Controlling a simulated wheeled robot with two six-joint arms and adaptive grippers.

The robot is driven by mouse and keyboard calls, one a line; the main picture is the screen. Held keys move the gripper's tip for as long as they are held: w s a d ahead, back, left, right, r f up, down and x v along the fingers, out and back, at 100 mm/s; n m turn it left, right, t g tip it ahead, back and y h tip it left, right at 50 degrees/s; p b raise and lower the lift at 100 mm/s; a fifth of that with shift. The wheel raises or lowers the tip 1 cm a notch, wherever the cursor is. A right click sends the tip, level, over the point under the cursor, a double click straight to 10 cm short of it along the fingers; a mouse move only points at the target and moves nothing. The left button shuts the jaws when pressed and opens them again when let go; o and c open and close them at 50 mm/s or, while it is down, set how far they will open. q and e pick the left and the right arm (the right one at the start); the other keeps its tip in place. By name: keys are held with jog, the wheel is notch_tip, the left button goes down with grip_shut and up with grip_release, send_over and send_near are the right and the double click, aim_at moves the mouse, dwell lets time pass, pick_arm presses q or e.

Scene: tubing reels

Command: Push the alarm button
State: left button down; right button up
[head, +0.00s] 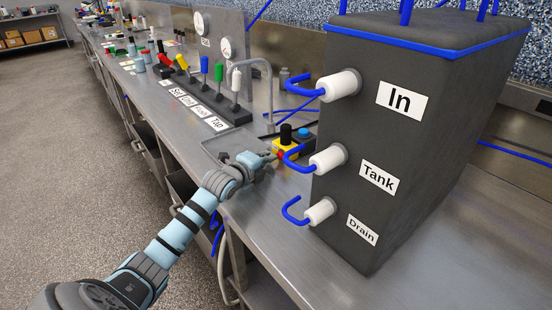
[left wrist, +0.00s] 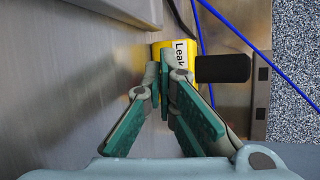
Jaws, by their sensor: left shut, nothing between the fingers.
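A yellow box (head: 283,147) with a black cylinder (head: 285,133) on top stands on the steel counter, left of the dark tank. A small red part (head: 281,155) shows on its near side, partly hidden by my gripper and a blue tube. In the left wrist view the yellow box (left wrist: 232,52) carries a label reading "Leak", and the black cylinder (left wrist: 222,68) sticks out to the right. My left gripper (head: 272,157) is shut and empty. Its fingertips (left wrist: 164,75) are right at the box's near face; I cannot tell whether they touch. My right gripper is out of view.
The big dark tank (head: 430,120), with white valves and blue hooked tubes, stands close right of my gripper. A blue-topped box (head: 303,134) is behind the yellow one. A row of coloured levers (head: 205,80) lies to the left.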

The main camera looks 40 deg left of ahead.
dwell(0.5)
pick_arm(q)
jog(key=shift+w+d, duration=0.15)
jog(key=shift+w, duration=0.3)
jog(key=shift+w+d, duration=0.1)
jog(key=shift+w, duration=0.15)
dwell(0.3)
jog(key=shift+s, duration=0.1)
jog(key=shift+s+a+r+p, duration=0.1)
jog(key=shift+s+a+p, duration=0.1)
jog(key=shift+s+p, duration=0.25)
jog(key=shift+s, duration=0.15)
jog(key=shift+s, duration=0.1)
